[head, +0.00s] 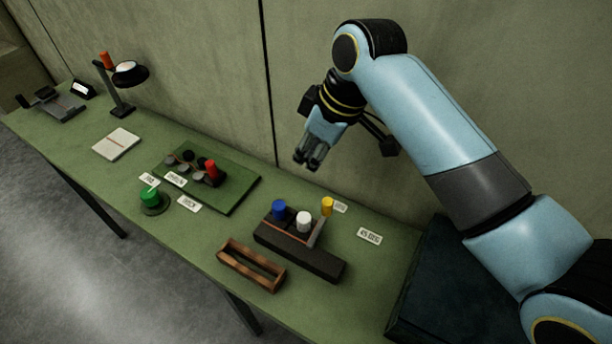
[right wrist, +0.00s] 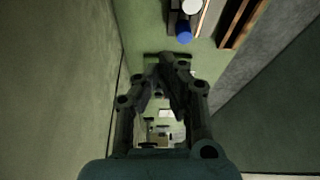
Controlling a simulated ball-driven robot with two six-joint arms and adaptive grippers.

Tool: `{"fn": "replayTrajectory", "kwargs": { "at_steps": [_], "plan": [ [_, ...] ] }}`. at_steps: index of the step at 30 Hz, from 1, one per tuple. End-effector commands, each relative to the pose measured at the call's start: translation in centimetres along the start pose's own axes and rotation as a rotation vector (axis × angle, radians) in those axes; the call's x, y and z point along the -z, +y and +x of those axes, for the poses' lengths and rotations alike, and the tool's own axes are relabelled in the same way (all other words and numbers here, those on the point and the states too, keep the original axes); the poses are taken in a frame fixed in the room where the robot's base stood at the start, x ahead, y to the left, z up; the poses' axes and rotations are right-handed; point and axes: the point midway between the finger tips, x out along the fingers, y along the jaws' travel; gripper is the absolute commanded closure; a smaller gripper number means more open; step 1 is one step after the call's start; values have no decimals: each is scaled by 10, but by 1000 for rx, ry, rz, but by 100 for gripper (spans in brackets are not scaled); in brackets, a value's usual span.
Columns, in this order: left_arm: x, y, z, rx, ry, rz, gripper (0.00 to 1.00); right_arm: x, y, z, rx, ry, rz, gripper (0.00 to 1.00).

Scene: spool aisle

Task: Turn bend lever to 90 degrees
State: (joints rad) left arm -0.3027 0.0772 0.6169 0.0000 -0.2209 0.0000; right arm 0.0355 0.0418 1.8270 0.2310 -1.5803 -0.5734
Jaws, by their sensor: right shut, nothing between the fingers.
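The bend lever (head: 317,232) is a grey bar with a yellow knob (head: 327,206). It sits at the right end of a dark bending block (head: 300,251), next to a white cylinder (head: 304,221) and a blue cylinder (head: 279,210). My right gripper (head: 308,162) is shut and empty. It hangs in the air above the back of the bench, apart from the lever. In the right wrist view the shut fingers (right wrist: 165,85) show below the blue cylinder (right wrist: 183,33); I cannot make out the lever there. My left gripper is not in view.
A wooden tray (head: 250,268) lies in front of the block. Small label plates lie behind and right of it, one large label (head: 369,236) among them. A green board (head: 238,186) with a red handle (head: 212,170), a green button (head: 151,196) and a lamp (head: 130,75) stand leftward. The wall is close behind.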

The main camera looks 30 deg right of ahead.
Motion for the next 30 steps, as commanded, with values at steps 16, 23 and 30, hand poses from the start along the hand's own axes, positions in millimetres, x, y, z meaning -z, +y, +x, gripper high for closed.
{"fn": "replayTrajectory", "kwargs": {
  "at_steps": [16, 23, 30],
  "plan": [
    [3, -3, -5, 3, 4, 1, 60, -6, 0, 95, 0, -4, 1, 100],
    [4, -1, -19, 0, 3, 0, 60, -33, 0, 83, -1, -1, 2, 100],
    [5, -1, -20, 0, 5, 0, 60, -38, 0, 82, -1, 1, 2, 100]
  ]
}}
